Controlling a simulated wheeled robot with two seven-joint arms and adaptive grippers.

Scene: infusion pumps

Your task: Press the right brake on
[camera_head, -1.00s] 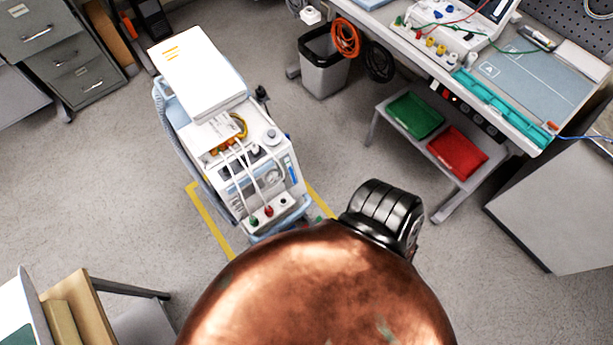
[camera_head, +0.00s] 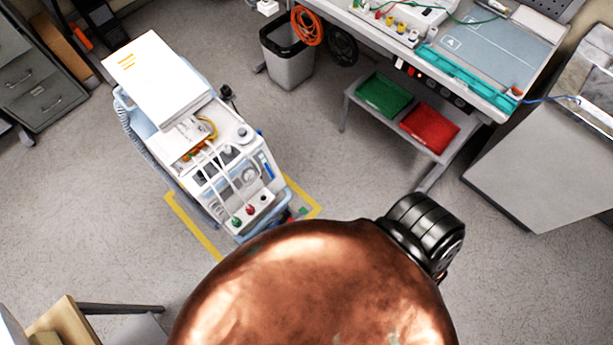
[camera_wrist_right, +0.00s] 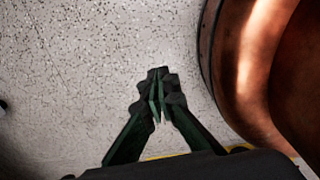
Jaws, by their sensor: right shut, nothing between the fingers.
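The wheeled equipment cart (camera_head: 235,185) stands on the floor left of centre in the head view, with a white box on top and hoses and knobs on its front. Small red and green parts (camera_head: 302,211) show low at its front right corner, by the floor. They are too small to tell whether they are brake pedals or how they are set. My right gripper (camera_wrist_right: 161,78) is shut and empty over bare speckled floor in the right wrist view, with its fingertips together. No brake shows clearly there. My left gripper is not in view.
Yellow floor tape (camera_head: 192,226) runs around the cart's base. A grey bin (camera_head: 288,69) and a workbench (camera_head: 480,65) stand behind to the right, with a low shelf holding a green tray (camera_head: 383,96) and a red tray (camera_head: 430,128).

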